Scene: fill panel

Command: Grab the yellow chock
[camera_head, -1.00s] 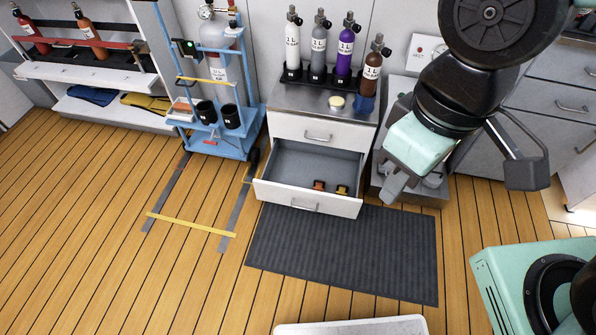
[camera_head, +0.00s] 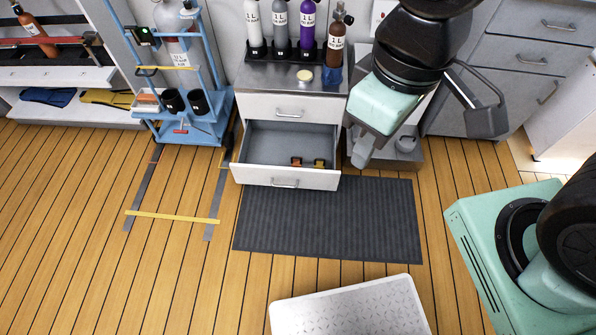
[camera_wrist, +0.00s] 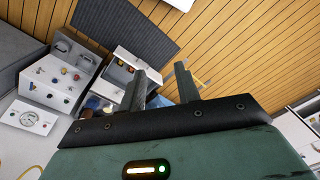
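The yellow chock (camera_head: 319,163) lies in the open drawer (camera_head: 262,180) of the white cabinet, close to the drawer's right end. An orange chock (camera_head: 296,162) lies just left of it. My gripper (camera_head: 363,151) is in the air to the right of the drawer, apart from both chocks. In the wrist view my gripper (camera_wrist: 160,72) has its two fingers spread with nothing between them.
Several labelled bottles (camera_head: 307,26) stand on the cabinet top, with a pale yellow round item (camera_head: 304,77) and a blue cup (camera_head: 332,74). A blue trolley (camera_head: 197,128) stands at left. A dark mat (camera_head: 330,218) covers clear floor before the drawer. A white surface (camera_head: 350,305) is nearest.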

